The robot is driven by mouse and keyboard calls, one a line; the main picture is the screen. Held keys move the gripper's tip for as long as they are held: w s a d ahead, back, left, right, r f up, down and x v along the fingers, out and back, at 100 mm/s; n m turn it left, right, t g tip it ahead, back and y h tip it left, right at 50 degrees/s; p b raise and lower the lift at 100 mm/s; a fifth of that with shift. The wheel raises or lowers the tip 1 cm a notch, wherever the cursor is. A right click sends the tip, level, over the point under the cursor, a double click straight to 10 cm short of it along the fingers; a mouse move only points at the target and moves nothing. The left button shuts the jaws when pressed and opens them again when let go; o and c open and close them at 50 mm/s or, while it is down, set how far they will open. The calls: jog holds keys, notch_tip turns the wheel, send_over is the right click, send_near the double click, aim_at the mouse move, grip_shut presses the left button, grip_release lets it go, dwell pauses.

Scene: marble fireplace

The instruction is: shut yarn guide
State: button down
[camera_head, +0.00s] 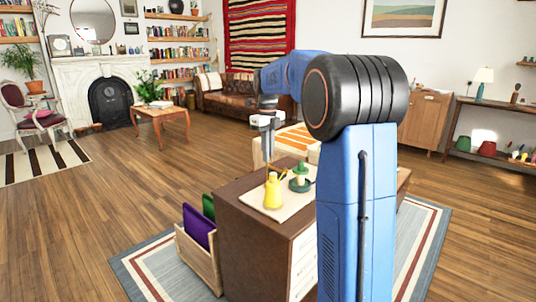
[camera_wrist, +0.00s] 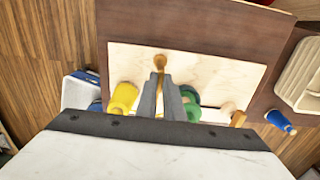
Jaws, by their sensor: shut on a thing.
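The yarn guide appears to be the small golden-brown wooden piece (camera_wrist: 160,62) at the far side of a pale board (camera_wrist: 205,68) in the wrist view. My gripper (camera_wrist: 161,82) has its grey fingers close together, with their tips at this piece, shut on it. In the head view my gripper (camera_head: 267,140) points down over the board (camera_head: 262,211), on the dark brown cabinet (camera_head: 250,240). The fingers hide part of the piece, and its exact position is unclear.
A yellow cone (camera_wrist: 124,97) and a green spool (camera_wrist: 191,100) stand on the board on either side of my fingers. A wooden rack (camera_head: 197,262) with purple and green folders stands left of the cabinet. Wooden floor (camera_head: 90,215) is open at left.

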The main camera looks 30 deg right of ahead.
jog(key=shift+r, duration=0.1)
jog(key=c, duration=1.9)
grip_release()
jog(key=shift+o, duration=0.2)
notch_tip(320, 180, up, 17)
jog(key=shift+r, duration=0.15)
